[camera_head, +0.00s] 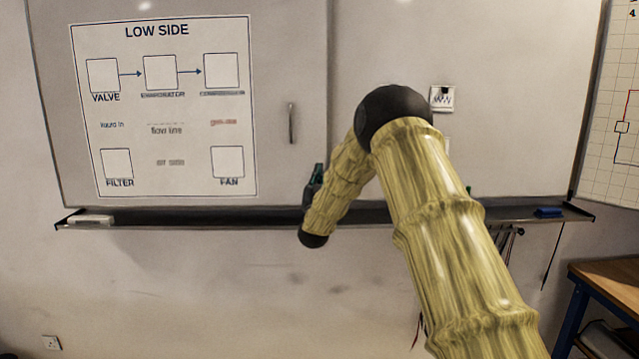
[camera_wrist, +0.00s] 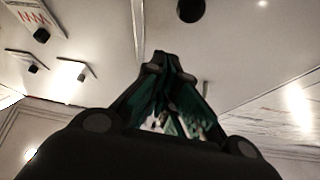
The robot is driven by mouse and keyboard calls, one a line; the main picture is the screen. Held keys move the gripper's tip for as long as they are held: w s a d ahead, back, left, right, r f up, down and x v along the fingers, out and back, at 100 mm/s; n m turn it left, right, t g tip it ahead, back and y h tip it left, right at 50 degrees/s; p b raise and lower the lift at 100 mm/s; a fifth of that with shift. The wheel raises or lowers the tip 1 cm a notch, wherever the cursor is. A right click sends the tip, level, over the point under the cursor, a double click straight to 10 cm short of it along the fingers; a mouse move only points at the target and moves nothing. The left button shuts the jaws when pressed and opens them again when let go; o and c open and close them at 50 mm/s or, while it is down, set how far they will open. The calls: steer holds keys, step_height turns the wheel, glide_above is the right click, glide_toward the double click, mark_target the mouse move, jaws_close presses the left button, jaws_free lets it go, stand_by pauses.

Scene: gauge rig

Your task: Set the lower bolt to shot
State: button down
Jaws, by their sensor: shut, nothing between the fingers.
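My gripper (camera_wrist: 163,62) is shut and empty in the wrist view, its dark green and black fingers drawn together and pointing up. In the head view my gripper (camera_head: 318,170) shows only in part, beside my forearm and in front of the whiteboard's lower edge. I cannot pick out the lower bolt for sure in either view. A small plate with a black knob (camera_head: 442,98) is on the board right of my arm's elbow. In the wrist view several small plates with black knobs show at upper left, one a zigzag-marked plate (camera_wrist: 37,16). A round black part (camera_wrist: 191,10) is at the top.
A thin upright bar (camera_head: 291,122) is on the board, above and left of my gripper. The LOW SIDE poster (camera_head: 165,135) is at left. A dark ledge (camera_head: 200,217) runs below the board, with a blue block (camera_head: 549,212). A wooden table (camera_head: 610,285) stands at right.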

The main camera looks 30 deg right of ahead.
steer(key=b+v, duration=0.3)
steer(key=v, duration=0.7)
steer(key=shift+r+b, duration=0.15)
steer(key=shift+b, duration=0.2)
steer(key=shift+s+a, duration=0.1)
